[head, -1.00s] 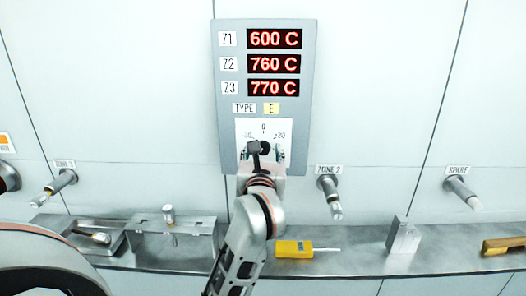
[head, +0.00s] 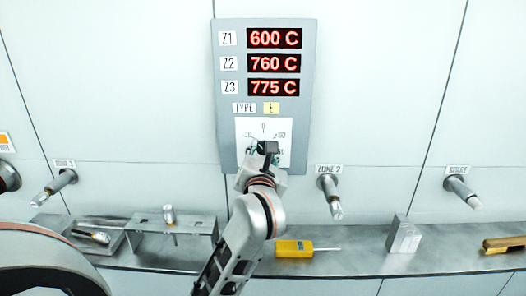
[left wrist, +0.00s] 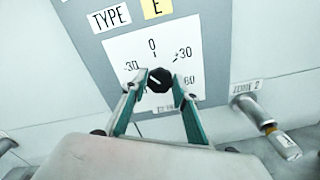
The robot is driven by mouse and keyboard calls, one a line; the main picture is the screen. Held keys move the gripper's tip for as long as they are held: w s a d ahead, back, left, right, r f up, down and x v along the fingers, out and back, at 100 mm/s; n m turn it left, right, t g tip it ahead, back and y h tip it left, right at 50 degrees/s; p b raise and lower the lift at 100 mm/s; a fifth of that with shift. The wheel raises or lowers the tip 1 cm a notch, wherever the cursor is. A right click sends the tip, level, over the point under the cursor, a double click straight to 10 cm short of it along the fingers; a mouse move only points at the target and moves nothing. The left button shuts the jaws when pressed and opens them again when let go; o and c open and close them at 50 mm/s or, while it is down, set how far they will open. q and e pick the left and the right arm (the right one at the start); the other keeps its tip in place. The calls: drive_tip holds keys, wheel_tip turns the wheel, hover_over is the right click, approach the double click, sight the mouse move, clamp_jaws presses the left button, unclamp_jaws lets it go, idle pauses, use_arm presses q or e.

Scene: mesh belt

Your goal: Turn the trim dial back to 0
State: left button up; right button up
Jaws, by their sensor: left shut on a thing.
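The trim dial is a small black knob (left wrist: 160,79) on a white scale plate (head: 250,128), which shows 0 at the top, 30 marks on both sides and 60 lower right. In the left wrist view a pale mark on the knob seems to point up and left, toward the left 30. My left gripper (head: 264,157) is at the plate, its green-sided fingers (left wrist: 160,92) closed on both sides of the knob. My right gripper is not in view.
The grey panel (head: 226,150) reads Z1 600 C, Z2 760 C, Z3 775 C. Wall probes stick out at Zone 2 (head: 330,193), Spare (head: 462,190) and the left (head: 58,186). A shelf (head: 360,262) below holds a yellow meter (head: 294,248) and a metal block (head: 404,236).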

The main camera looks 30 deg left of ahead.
use_arm(q)
drive_tip(key=m, duration=0.3)
drive_tip(key=shift+m, duration=2.2)
drive_tip(key=o, duration=1.1)
drive_tip(key=v, duration=0.7)
drive_tip(key=shift+s, duration=0.25)
drive_tip(key=shift+d, duration=0.1)
